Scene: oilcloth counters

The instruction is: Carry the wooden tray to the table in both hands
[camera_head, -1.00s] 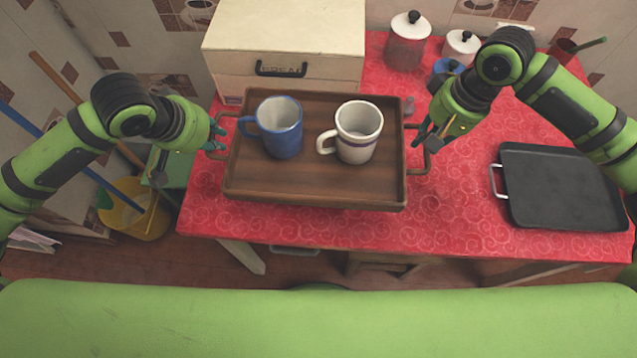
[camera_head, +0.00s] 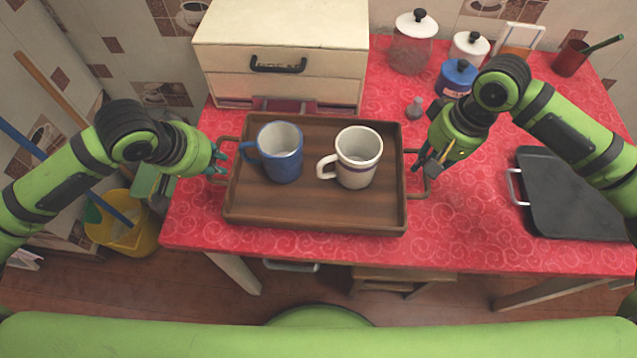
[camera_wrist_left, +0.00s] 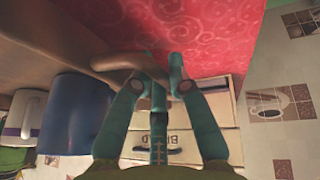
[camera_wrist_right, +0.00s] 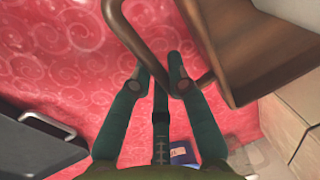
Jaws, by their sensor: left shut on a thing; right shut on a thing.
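The brown wooden tray (camera_head: 310,208) is level above the red counter in the head view, with a handle at each end. A blue mug (camera_head: 281,160) and a white mug with a dark band (camera_head: 357,165) stand upright on it. My left gripper (camera_head: 218,163) is shut on the tray's left handle; its fingers close around that handle in the left wrist view (camera_wrist_left: 157,72). My right gripper (camera_head: 422,165) is shut on the right handle, also seen in the right wrist view (camera_wrist_right: 165,80). Whether the tray touches the counter is hard to tell.
A cream bread box (camera_head: 280,50) stands behind the tray. White-lidded jars (camera_head: 411,50), a blue jar (camera_head: 457,78) and a small grey stopper (camera_head: 414,108) stand at the back. A black griddle pan (camera_head: 570,195) lies at right. A yellow bucket (camera_head: 125,230) stands on the floor at left.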

